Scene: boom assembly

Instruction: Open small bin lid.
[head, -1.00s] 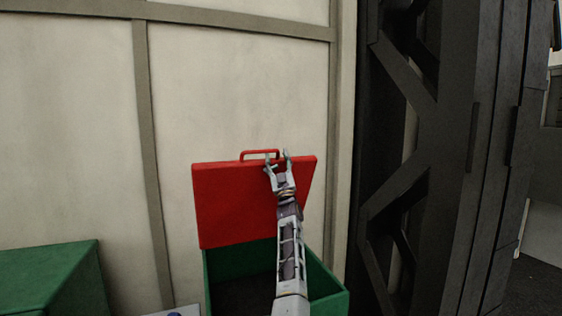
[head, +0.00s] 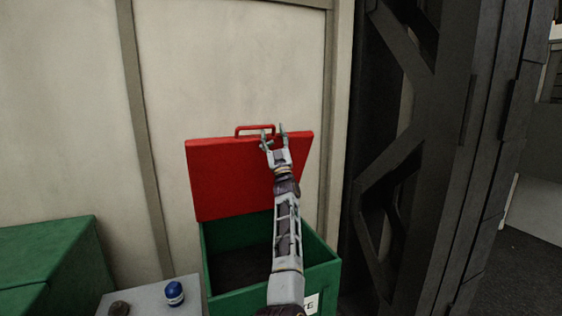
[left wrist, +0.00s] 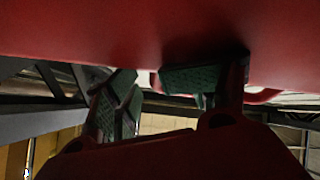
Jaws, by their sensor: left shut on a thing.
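The small green bin (head: 270,277) stands against the wall with its red lid (head: 230,178) swung up, nearly upright and leaning toward the wall. The bin's dark inside shows. The lid's red handle (head: 255,128) is on its top edge. My left gripper (head: 274,130) is at that top edge by the handle's right end, shut on the lid, though its fingers look spread. In the left wrist view the green-padded fingers (left wrist: 160,95) are close under the red lid (left wrist: 120,30); the exact contact is hidden. My right gripper is not in view.
A grey surface (head: 145,297) left of the bin holds a blue bottle (head: 174,293) and a small dark object (head: 119,308). Another green bin (head: 60,250) stands further left. A dark steel frame (head: 400,180) rises close on the right. The pale wall is right behind the lid.

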